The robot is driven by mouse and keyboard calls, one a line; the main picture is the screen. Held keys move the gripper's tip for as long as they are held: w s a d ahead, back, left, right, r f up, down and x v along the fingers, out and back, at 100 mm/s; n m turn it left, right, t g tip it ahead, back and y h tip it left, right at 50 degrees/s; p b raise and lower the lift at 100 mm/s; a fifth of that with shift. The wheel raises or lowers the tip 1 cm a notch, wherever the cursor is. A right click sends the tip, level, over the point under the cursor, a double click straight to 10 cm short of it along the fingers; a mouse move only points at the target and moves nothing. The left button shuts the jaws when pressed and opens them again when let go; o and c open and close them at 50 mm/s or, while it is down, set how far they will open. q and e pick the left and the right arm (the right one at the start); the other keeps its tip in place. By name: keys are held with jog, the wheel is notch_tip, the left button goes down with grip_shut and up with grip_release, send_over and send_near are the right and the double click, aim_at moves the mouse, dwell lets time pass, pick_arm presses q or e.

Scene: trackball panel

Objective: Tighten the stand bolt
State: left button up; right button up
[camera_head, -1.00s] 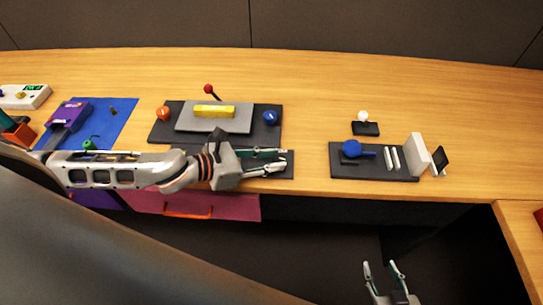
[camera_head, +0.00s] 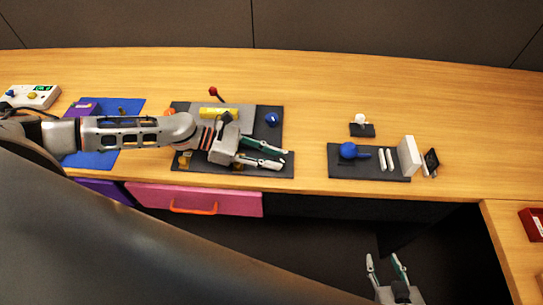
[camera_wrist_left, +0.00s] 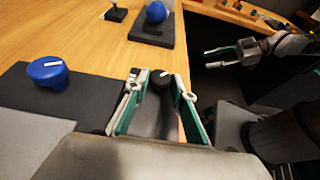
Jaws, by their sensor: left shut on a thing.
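My left gripper (camera_head: 282,158) is over the right end of a dark strip (camera_head: 200,167) at the table's front edge. In the left wrist view its fingers (camera_wrist_left: 157,88) are closed around a round black knob (camera_wrist_left: 161,78) with a white mark on top. I cannot tell for sure that this knob is the stand bolt. In the head view the knob is hard to make out between the fingers. My right gripper (camera_head: 387,268) is open and empty, low in front of the table.
A blue knob (camera_head: 272,118) sits behind the left gripper; it also shows in the left wrist view (camera_wrist_left: 48,72). To the right, a dark plate (camera_head: 335,172) carries a blue ball (camera_head: 347,150), white bars and a white block (camera_head: 409,157). The wood between the panels is clear.

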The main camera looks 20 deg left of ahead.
dwell(0.3)
pick_arm(q)
jog(key=o, duration=1.1)
jog(key=v, duration=1.2)
jog(key=shift+s+f, duration=0.1)
